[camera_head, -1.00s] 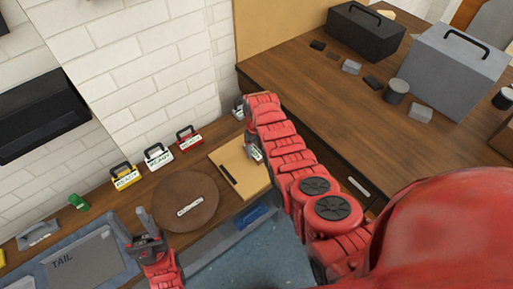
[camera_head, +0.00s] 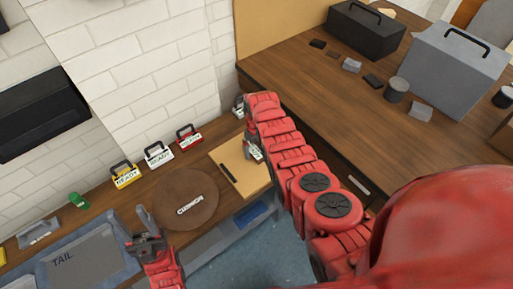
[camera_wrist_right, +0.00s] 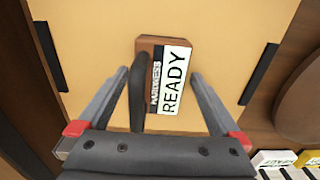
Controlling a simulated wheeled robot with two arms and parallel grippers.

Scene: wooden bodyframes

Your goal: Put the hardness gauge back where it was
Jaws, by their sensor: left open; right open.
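The hardness gauge (camera_wrist_right: 160,85) is a small brown block with a dark handle-like part and a label reading "HARDNESS" and "READY". It lies on a tan board (camera_wrist_right: 90,35). My right gripper (camera_wrist_right: 160,76) is open, with one finger on each side of the gauge; whether they touch it cannot be told. In the head view my right gripper (camera_head: 250,145) hangs over the tan board (camera_head: 232,158), and the gauge is mostly hidden by it. My left gripper (camera_head: 145,228) is open and empty in front of a round brown board.
Yellow (camera_head: 124,176), white (camera_head: 158,155) and red (camera_head: 188,138) READY carriers line the wall. The round board (camera_head: 180,189) bears a label. A blue-grey tray marked TAIL (camera_head: 85,265) lies at left. The right bench holds a black box (camera_head: 365,33) and a grey box (camera_head: 450,70).

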